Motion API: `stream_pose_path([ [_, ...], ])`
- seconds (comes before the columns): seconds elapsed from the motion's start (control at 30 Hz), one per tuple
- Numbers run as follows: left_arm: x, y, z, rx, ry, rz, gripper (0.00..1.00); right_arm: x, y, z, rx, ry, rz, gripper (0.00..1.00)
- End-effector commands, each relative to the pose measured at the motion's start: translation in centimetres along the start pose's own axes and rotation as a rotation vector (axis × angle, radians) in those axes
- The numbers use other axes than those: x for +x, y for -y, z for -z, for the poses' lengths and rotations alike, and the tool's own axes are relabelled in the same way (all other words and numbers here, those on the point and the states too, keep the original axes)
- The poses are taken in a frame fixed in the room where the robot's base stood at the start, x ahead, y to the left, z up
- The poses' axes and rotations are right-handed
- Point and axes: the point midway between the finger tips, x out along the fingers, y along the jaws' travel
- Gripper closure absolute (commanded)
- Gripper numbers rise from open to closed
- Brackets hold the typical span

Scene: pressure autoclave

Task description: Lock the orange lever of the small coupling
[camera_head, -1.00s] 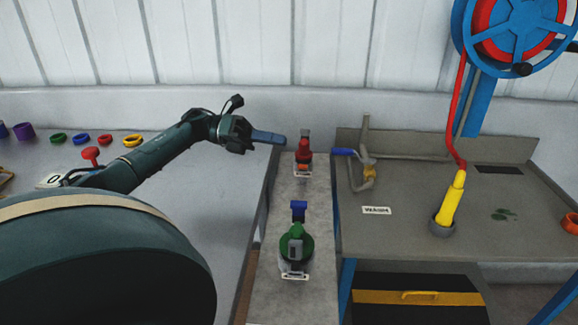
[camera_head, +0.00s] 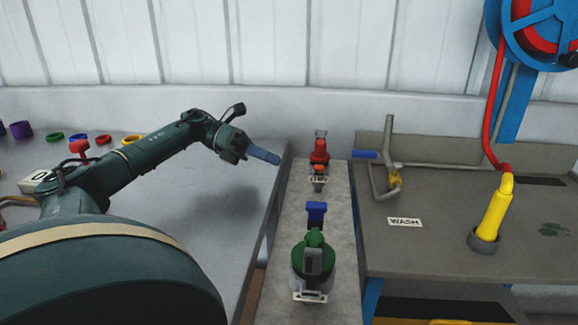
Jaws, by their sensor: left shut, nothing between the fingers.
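A small red coupling (camera_head: 319,151) stands toward the far end of the narrow grey bench (camera_head: 341,226). A small orange part, which looks like its lever (camera_head: 319,168), shows low on its front; its exact position is too small to tell. A larger green coupling (camera_head: 313,258) with a blue lever (camera_head: 316,212) standing up stands nearer on the same bench. My left gripper (camera_head: 272,158) is shut and empty, its blue fingers pointing right, to the left of the red coupling and apart from it. My right gripper is not in view.
A grey table at left holds colored rings (camera_head: 103,139) and a red knob (camera_head: 80,147). At right, a wash table has a pipe with a blue-handled valve (camera_head: 366,154), a yellow nozzle (camera_head: 496,210) on a red hose, and a WASH label (camera_head: 405,222).

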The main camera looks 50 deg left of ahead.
Motion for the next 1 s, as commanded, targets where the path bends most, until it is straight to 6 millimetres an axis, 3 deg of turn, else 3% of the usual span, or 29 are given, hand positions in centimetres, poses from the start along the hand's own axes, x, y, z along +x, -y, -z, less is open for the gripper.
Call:
stream_pose_path([
  [0.3,5.7,0.1,-0.1,0.001,0.002,0.005,1.0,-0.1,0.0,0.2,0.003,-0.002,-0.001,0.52],
  [0.5,8.3,0.1,-0.1,0.0,0.002,0.002,1.0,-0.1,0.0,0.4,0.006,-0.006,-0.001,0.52],
  [1.0,9.2,0.0,0.0,-0.001,0.001,0.001,1.0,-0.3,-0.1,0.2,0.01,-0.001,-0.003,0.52],
])
